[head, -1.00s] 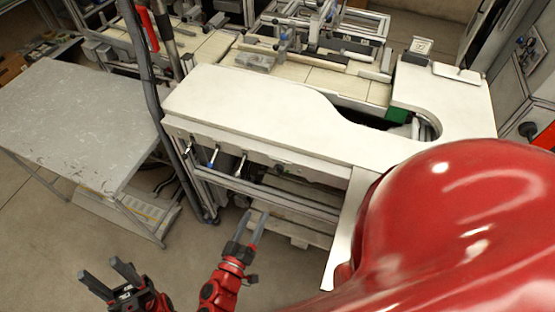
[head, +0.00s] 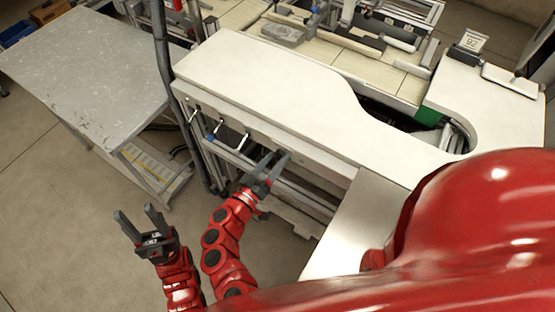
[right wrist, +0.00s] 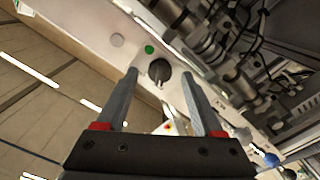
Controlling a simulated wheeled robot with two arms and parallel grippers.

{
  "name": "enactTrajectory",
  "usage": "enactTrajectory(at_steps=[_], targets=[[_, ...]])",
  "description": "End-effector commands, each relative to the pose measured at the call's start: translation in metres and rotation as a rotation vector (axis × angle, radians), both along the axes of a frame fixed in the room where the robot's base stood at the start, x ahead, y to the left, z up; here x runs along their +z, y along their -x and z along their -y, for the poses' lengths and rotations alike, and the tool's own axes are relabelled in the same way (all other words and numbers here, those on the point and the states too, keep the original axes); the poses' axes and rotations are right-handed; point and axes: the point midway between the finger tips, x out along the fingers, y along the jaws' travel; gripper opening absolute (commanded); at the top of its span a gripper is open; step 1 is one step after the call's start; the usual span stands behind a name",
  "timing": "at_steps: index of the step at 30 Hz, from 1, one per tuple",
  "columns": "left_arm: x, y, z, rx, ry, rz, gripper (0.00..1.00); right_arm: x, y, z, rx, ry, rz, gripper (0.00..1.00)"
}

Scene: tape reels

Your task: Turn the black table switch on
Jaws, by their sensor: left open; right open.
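The black switch (right wrist: 161,71) shows in the right wrist view as a round dark knob with a pale bar, on the light panel under the tabletop. My right gripper (right wrist: 158,75) is open, with its fingertips on either side of the switch in that view. I cannot tell whether they touch it, and nothing is gripped. In the head view my right gripper (head: 275,158) is at the front edge of the white table (head: 270,85); the switch is not visible there. My left gripper (head: 134,211) is open and empty over the floor at the lower left.
A green button (right wrist: 149,49) and a pale round button (right wrist: 117,40) sit beside the switch. Levers (head: 217,127) stick out along the table's front. A grey side table (head: 90,75) stands at the left, with free floor in front. A dark post (head: 160,90) stands between the tables.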

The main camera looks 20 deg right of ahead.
Motion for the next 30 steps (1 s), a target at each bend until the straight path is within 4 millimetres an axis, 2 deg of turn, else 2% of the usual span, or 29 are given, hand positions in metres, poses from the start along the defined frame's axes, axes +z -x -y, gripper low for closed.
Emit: enactTrajectory(at_steps=[3,4,15,30], targets=[[0.0002,0.0001,0.0000,0.000,0.000,0.000,0.50,0.0001,0.0001,0.0000,0.000,0.000,0.000,0.69],[0.0003,0.0000,0.0000,0.000,0.000,0.000,0.50,0.0000,0.0002,-0.0001,0.000,0.000,0.000,0.65],[0.0002,0.0001,0.0000,0.000,0.000,0.000,0.50,-0.0002,0.0003,-0.0002,0.001,0.000,0.000,0.00],[-0.0057,-0.0001,0.0000,0.000,0.000,0.000,0.50,-0.0018,0.0008,0.0000,0.001,-0.057,0.073,0.00]])
